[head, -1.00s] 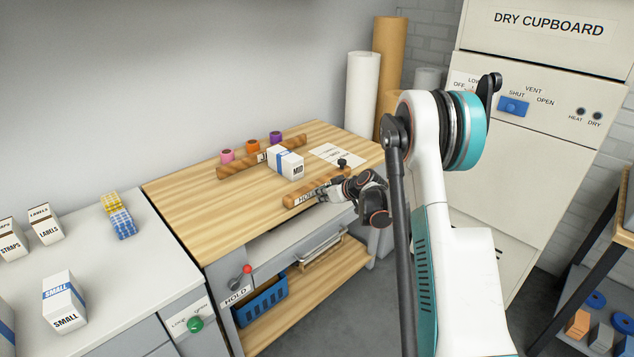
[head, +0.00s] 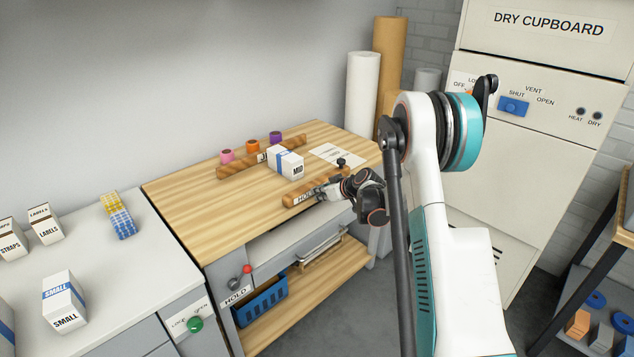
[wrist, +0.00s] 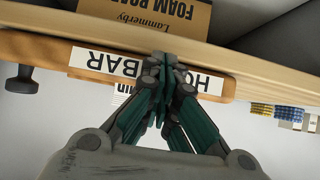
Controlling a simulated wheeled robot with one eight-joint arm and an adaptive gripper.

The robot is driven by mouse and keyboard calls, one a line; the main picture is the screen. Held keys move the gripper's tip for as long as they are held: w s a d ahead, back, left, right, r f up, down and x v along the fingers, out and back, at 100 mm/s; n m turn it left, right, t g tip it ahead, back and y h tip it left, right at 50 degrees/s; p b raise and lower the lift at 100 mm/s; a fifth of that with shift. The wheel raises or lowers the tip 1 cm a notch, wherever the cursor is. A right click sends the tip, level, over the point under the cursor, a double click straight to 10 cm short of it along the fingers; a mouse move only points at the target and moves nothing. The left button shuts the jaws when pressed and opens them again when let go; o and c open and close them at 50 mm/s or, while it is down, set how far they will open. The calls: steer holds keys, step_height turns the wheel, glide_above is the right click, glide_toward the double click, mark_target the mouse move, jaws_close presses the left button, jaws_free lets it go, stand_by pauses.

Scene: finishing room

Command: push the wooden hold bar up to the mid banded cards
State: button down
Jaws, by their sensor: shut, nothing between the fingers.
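The wooden hold bar (head: 297,199) lies along the front part of the wooden bench top, with a white label and a black knob (head: 341,162) near its right end. It also shows in the wrist view (wrist: 45,52), label upside down. The mid banded cards (head: 286,163), a white block with a blue band marked MID, stand behind the bar with a gap of bare wood between. My gripper (head: 322,191) is shut and empty at the front side of the bar. In the wrist view its closed fingertips (wrist: 163,62) are over the label; I cannot tell whether they touch.
A second wooden bar (head: 232,171) lies behind the cards, with pink, orange and purple rolls (head: 253,146) beyond it. A paper sheet (head: 337,155) lies to the right. The bench top's left part (head: 200,205) is clear. A red-knobbed HOLD lever (head: 247,269) is on the bench front.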

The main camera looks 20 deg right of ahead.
mark_target(310, 186)
steer(key=shift+w+a, duration=0.25)
steer(key=shift+w, duration=0.4)
steer(key=shift+w+a, duration=0.2)
steer(key=shift+w, duration=0.5)
steer(key=shift+w+a, duration=0.25)
steer(key=shift+w, duration=0.5)
steer(key=shift+w+a+b, duration=0.1)
steer(key=shift+w+a, duration=0.2)
steer(key=shift+w, duration=0.45)
steer(key=shift+w+a+b, duration=0.1)
steer(key=shift+w+a, duration=0.2)
steer(key=shift+w, duration=0.5)
steer(key=shift+w+a+b, duration=0.1)
steer(key=shift+w+a, duration=0.2)
steer(key=shift+w, duration=0.6)
steer(key=shift+w+a, duration=0.25)
steer(key=shift+w, duration=0.4)
steer(key=shift+w+a, duration=0.25)
steer(key=shift+w, duration=0.4)
steer(key=shift+p+v, duration=0.5)
steer(key=shift+v, duration=2.45)
steer(key=shift+s+f, duration=0.1)
steer(key=shift+f, duration=0.05)
